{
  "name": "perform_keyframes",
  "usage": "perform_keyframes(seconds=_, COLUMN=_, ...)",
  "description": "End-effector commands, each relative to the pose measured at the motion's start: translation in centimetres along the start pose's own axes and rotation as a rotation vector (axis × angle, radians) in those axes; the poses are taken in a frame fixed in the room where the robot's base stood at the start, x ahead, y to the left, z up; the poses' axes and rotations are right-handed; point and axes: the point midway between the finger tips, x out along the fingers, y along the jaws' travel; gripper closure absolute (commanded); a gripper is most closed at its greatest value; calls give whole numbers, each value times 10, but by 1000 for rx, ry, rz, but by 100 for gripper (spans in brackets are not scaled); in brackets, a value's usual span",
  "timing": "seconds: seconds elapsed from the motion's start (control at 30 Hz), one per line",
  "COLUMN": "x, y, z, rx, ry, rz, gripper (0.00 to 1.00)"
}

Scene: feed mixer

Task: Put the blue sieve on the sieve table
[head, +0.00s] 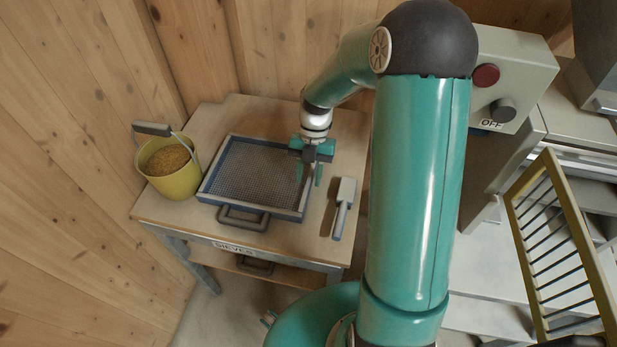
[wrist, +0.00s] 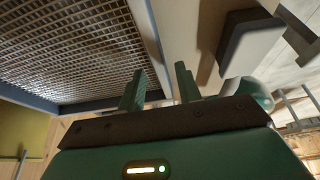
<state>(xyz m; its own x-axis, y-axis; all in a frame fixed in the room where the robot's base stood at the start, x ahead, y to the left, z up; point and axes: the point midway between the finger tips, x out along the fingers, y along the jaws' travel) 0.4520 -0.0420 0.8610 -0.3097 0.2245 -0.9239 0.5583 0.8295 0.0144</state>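The blue sieve (head: 252,172), a square blue-grey frame with wire mesh and a grey front handle, lies flat on the wooden sieve table (head: 170,210), whose front label appears to read "SIEVES". My gripper (head: 309,173) is at the sieve's right side, pointing down. In the wrist view, the sieve's mesh (wrist: 75,50) fills the upper left. My gripper's two green fingers (wrist: 160,88) are apart, on either side of the sieve's right rim. I cannot tell whether they touch it.
A yellow bucket of grain (head: 172,170) stands left of the sieve. A wooden wall is behind. A grey machine with an OFF switch (head: 503,110) and a yellow grate (head: 555,250) are right.

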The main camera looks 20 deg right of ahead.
Motion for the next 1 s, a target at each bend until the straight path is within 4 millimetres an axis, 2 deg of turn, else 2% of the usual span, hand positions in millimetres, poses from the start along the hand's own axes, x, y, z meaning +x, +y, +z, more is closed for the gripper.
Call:
perform_keyframes(seconds=0.3, x=-67, y=0, z=1, rx=1, ry=-4, rz=2, gripper=66)
perform_keyframes(seconds=0.5, x=-98, y=0, z=0, rx=0, ry=-2, rz=0, gripper=66)
perform_keyframes(seconds=0.67, x=-108, y=0, z=0, rx=0, ry=0, rz=0, gripper=66)
perform_keyframes(seconds=1.0, x=-108, y=0, z=0, rx=0, ry=1, rz=-1, gripper=66)
